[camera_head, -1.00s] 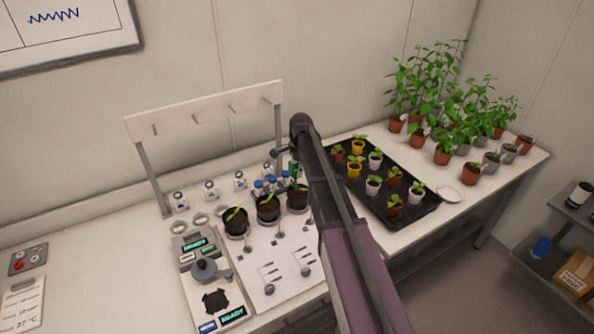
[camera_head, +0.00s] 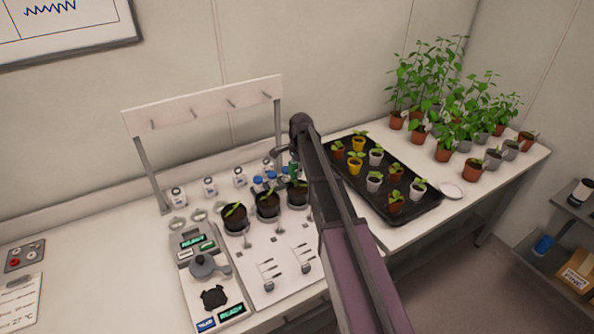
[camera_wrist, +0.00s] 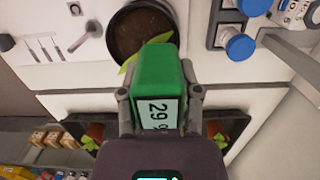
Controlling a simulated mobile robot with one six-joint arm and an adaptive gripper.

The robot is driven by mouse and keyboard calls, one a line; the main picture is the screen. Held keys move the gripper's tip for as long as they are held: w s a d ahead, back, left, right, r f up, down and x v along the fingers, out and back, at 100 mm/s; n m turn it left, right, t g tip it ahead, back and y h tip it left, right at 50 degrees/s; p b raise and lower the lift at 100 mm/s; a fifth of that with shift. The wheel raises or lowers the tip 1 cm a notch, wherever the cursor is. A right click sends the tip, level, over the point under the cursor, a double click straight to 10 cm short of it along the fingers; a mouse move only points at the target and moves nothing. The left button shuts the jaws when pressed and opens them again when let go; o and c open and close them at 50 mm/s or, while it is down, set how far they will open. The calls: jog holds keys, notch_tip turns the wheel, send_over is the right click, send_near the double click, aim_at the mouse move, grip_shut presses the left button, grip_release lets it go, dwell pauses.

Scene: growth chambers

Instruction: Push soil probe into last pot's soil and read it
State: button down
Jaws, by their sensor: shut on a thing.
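My gripper (camera_wrist: 160,97) is shut on a green soil probe (camera_wrist: 162,68), one finger on each side of its body. The probe's pale display (camera_wrist: 158,112) reads "29" with another character partly cut off. In the head view the green probe (camera_head: 293,169) is just above the rightmost of three black pots (camera_head: 298,199), partly hidden by my arm. The wrist view shows a dark soil-filled pot (camera_wrist: 142,32) with a green leaf right behind the probe. The probe's tip is hidden, so I cannot tell how deep it sits.
The other black pots (camera_head: 234,221) (camera_head: 268,209) stand to the left on a white board (camera_head: 270,245). A black tray (camera_head: 425,215) of small seedling pots lies to the right. A peg rack (camera_head: 200,108) stands at the back.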

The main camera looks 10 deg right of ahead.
jog(key=shift+f+b, duration=0.4)
jog(key=shift+f, duration=0.1)
dwell(0.4)
jog(key=shift+c, duration=1)
grip_release()
jog(key=shift+r, duration=0.1)
